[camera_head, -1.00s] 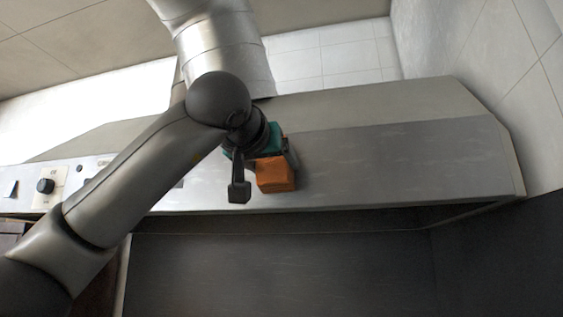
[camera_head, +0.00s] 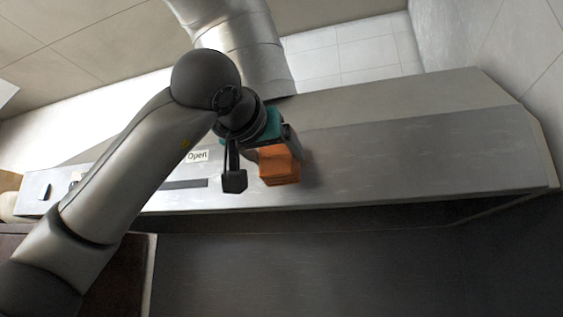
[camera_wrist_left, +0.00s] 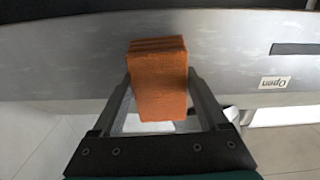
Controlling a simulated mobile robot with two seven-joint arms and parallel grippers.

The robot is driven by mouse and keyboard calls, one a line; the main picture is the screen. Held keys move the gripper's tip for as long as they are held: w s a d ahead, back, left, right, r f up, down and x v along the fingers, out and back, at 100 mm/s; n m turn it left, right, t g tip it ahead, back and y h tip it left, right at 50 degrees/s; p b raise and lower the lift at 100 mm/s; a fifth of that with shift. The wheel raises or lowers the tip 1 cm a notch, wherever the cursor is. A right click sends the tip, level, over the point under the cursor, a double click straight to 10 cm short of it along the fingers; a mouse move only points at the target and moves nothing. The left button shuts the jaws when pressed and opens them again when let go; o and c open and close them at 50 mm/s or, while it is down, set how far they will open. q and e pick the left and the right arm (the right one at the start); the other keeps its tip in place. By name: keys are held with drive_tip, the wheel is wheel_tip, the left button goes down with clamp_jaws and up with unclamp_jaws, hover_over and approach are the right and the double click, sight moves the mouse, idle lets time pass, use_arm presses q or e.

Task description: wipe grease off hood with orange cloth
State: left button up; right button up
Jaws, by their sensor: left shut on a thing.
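The orange cloth (camera_head: 279,166) is a folded block in front of the hood's metal face. It also shows in the left wrist view (camera_wrist_left: 158,88), between my two fingers. My left gripper (camera_head: 275,148) is shut on it. The cloth's far end is at the hood (camera_head: 400,155) and appears to touch it, but the contact itself is hidden. The hood is a long grey steel canopy with a sloped front. Faint pale streaks show on its face; I cannot make out a clear grease patch. My right gripper is not in view.
A white "Open" label (camera_head: 197,156) and a dark slot (camera_head: 185,184) are on the hood's face, left of the cloth. A tiled wall (camera_head: 500,50) closes the right side. The hood's face right of the cloth is clear. The hood's underside is dark.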

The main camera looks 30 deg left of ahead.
use_arm(q)
drive_tip(key=shift+v, duration=0.95)
drive_tip(key=shift+b+v, duration=0.3)
drive_tip(key=shift+v, duration=1.25)
drive_tip(key=shift+w, duration=0.15)
drive_tip(key=shift+w+a+r+p, duration=0.1)
drive_tip(key=shift+w+r+p, duration=0.1)
drive_tip(key=shift+p, duration=0.1)
drive_tip(key=x, duration=0.3)
drive_tip(key=p+x, duration=0.1)
drive_tip(key=shift+w+r, duration=0.25)
drive_tip(key=shift+r, duration=0.15)
drive_tip(key=shift+r+x, duration=0.2)
drive_tip(key=shift+x, duration=0.65)
